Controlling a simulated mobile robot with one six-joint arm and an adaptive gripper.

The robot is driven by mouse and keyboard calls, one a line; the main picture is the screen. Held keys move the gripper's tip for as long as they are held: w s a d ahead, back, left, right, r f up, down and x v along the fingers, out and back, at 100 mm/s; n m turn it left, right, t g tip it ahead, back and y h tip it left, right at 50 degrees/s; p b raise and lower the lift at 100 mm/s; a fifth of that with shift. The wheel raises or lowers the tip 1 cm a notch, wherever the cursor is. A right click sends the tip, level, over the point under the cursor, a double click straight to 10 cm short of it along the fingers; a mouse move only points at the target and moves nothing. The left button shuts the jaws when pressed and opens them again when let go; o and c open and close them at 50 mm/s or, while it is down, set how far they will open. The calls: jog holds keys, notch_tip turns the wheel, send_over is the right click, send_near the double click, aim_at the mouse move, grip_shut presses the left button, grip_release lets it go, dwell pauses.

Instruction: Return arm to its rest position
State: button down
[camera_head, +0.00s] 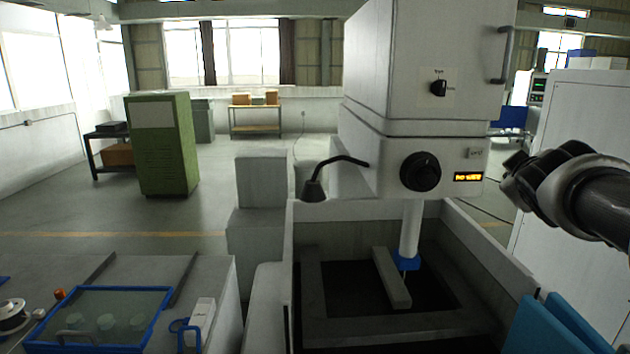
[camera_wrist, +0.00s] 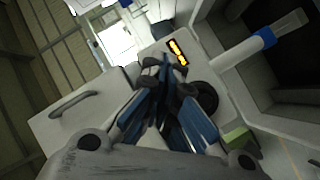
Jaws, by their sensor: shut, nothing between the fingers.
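My arm reaches in from the right edge in the head view. My gripper (camera_head: 514,178) is at its end, raised in the air to the right of the white machine head (camera_head: 420,110). In the wrist view my gripper (camera_wrist: 165,68) has its blue-and-dark fingers brought together, with nothing between them. Behind the fingers in that view are the machine's black knob (camera_wrist: 206,97) and its lit amber display (camera_wrist: 177,52). The gripper appears apart from the machine.
Below the head is an open tank (camera_head: 310,290) with a bar and a blue-tipped white column (camera_head: 410,228). A black lamp (camera_head: 314,188) juts left. A blue-framed tray (camera_head: 160,290) lies on the bench at lower left. A green cabinet (camera_head: 165,160) stands behind.

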jog(key=s+a+f+m+g+y+b, duration=0.1)
jog(key=s+a+f+g+y+b, duration=0.1)
jog(key=s+a+f, duration=0.6)
jog(key=s+a+f+m+g+y+b, duration=0.2)
jog(key=s+a+f, duration=0.5)
jog(key=s+f, duration=0.5)
jog(key=s+a+f+m+g+y+b, duration=0.1)
jog(key=s+a+f+g, duration=0.3)
jog(key=s+a+f, duration=0.4)
jog(key=s+f+y+b, duration=0.1)
jog(key=s+f, duration=0.2)
jog(key=shift+a+f+y, duration=0.3)
jog(key=shift+y, duration=0.1)
